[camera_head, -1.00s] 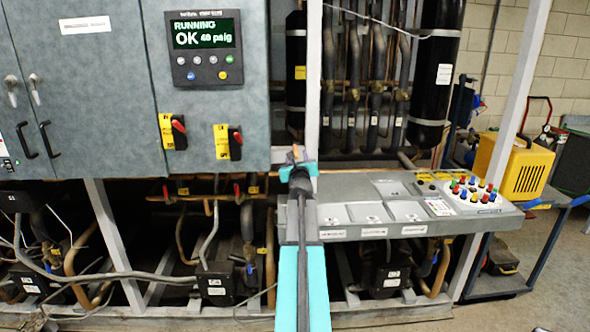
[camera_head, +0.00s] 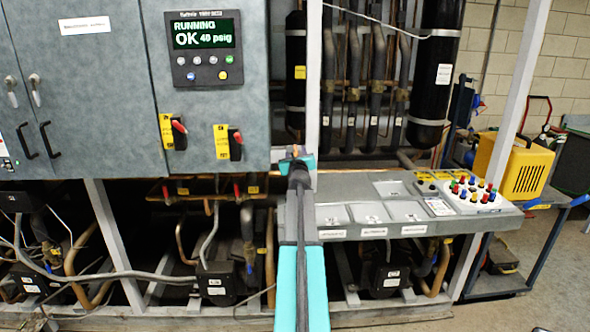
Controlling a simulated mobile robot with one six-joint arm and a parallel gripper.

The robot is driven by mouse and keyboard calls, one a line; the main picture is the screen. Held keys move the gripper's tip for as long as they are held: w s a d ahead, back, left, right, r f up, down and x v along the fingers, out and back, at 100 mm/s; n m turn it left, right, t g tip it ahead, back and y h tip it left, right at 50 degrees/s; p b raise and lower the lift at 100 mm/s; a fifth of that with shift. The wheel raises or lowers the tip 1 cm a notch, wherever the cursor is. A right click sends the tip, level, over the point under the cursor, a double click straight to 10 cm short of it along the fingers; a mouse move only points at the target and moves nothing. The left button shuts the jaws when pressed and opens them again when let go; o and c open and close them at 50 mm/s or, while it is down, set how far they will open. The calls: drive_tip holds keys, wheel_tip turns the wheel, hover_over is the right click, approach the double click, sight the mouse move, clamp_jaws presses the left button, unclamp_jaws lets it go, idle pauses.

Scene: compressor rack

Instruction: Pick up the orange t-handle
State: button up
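My arm reaches forward from the bottom middle, and my gripper (camera_head: 297,163) is at its far end, near the left end of the grey shelf panel. A small orange piece (camera_head: 295,150) shows just above the gripper's wrist, at the teal fingers; it looks like part of the orange t-handle. The rest of it is hidden behind my gripper. I cannot tell whether the fingers are closed on it or only around it.
The grey shelf panel (camera_head: 350,233) runs right from my gripper, with a white round plate of colored knobs (camera_head: 475,196) on it. A grey control cabinet (camera_head: 215,120) with red switches stands to the left. A yellow case (camera_head: 522,168) sits far right.

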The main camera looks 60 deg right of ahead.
clamp_jaws()
idle(1.5)
